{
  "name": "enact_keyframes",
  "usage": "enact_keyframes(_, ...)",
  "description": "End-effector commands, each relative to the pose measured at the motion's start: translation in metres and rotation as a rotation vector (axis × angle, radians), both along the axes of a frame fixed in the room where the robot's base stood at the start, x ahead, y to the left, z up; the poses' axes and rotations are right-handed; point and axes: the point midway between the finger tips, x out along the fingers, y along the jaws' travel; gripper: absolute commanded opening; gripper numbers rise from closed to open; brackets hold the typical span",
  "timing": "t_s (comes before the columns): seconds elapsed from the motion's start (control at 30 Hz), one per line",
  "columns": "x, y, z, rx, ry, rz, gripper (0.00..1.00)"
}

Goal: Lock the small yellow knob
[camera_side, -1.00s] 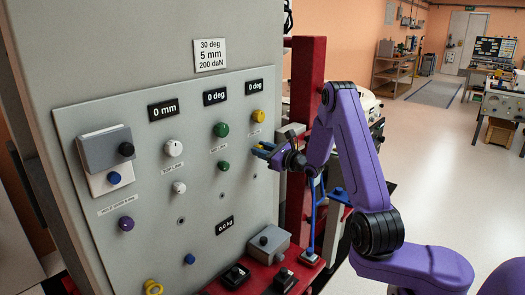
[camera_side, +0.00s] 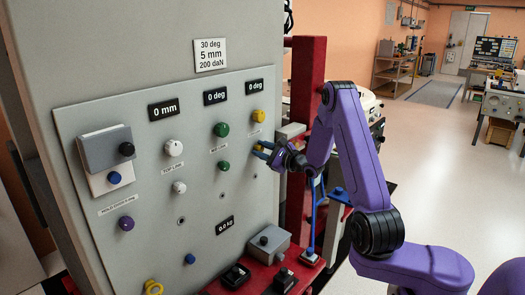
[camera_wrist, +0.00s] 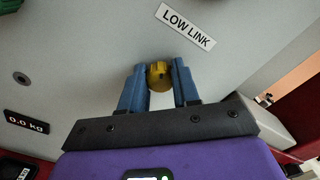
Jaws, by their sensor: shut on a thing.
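The small yellow knob (camera_wrist: 159,77) sits on the grey panel (camera_side: 205,245), just below the "LOW LINK" label (camera_wrist: 186,26). My gripper (camera_wrist: 159,70) has its two blue fingers on either side of the knob, shut on it. In the side view my gripper (camera_side: 262,149) reaches the panel's right edge from the right, and its fingers partly hide the small knob. The larger yellow knob (camera_side: 258,116) is above, below a "0 deg" display (camera_side: 254,86).
A green knob (camera_side: 221,130) and a smaller green knob (camera_side: 223,166) are to the left. White knobs and a grey block (camera_side: 106,148) lie further left. A red post (camera_side: 305,110) stands close behind my wrist. A red base (camera_side: 262,278) with grey and black boxes is below.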

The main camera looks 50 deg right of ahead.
Motion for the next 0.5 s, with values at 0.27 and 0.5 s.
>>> enact_keyframes(0.27,-0.0008,0.0001,-0.0015,-0.262,0.002,-0.001,0.00)
enact_keyframes(0.5,-0.0008,0.0005,-0.0022,-0.490,0.002,-0.001,0.00)
